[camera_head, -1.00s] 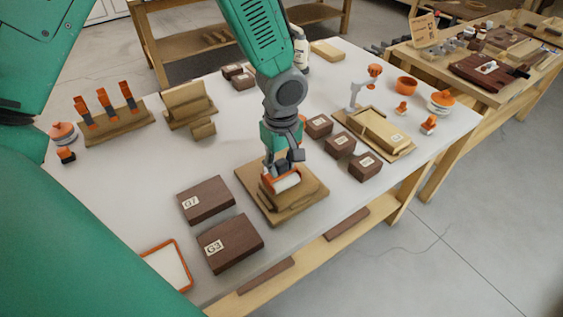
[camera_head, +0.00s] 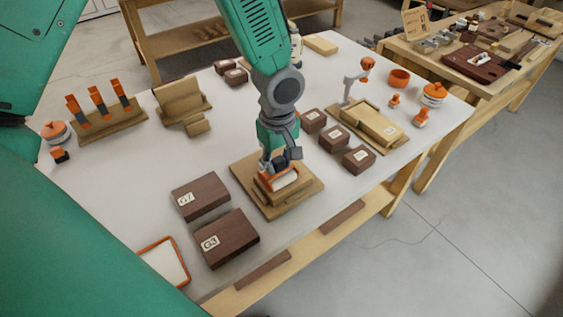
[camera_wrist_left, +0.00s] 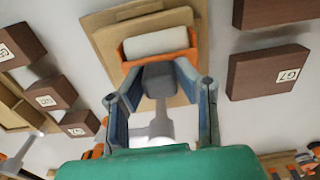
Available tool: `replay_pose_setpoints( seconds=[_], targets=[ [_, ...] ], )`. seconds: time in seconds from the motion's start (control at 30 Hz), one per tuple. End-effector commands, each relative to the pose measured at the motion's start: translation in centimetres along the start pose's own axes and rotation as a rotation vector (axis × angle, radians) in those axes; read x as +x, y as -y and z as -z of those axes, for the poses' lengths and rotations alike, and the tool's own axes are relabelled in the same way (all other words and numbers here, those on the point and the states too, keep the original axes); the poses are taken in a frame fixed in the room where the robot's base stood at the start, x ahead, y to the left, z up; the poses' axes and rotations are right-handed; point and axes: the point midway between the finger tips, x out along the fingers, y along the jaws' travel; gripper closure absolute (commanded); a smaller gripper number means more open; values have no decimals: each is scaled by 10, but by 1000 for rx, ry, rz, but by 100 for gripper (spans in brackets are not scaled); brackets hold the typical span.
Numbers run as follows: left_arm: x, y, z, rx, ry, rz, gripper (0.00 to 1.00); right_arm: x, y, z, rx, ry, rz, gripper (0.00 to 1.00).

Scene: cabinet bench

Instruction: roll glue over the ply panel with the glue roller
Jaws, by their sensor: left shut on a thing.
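The glue roller (camera_head: 280,179) has an orange frame and a white roll. In the left wrist view the glue roller (camera_wrist_left: 156,43) shows its full width, with a grey handle held between my fingers. My left gripper (camera_head: 281,160) is shut on that handle, above the panel. The ply panel (camera_head: 294,190) lies on a wider wooden board (camera_head: 253,181) at the front middle of the bench. The roll is over the panel and looks to touch it, but the exact contact cannot be told. My gripper and the roller hide part of the panel.
Brown blocks marked G7 (camera_head: 200,195) and G3 (camera_head: 227,238) lie left of the board. Several dark blocks (camera_head: 333,138) lie to its right. An orange-rimmed tray (camera_head: 164,263) is at the front left edge. The white bench top (camera_head: 115,185) is clear at left.

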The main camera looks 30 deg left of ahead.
Motion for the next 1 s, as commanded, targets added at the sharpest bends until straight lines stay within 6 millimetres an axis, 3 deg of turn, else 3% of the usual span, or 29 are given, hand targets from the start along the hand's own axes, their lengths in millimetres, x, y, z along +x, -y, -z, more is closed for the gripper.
replay_pose_setpoints(
  seconds=[0.2,0.53,1.0],
  targets=[
    [0,0,12,-1,0,0,97,-4,0,0,0,0,0,60],
    [2,1,13,0,0,1,97,-4,0,0,0,0,0,60],
    [0,1,-10,1,0,3,97,-7,0,0,0,0,0,60]
  ],
)
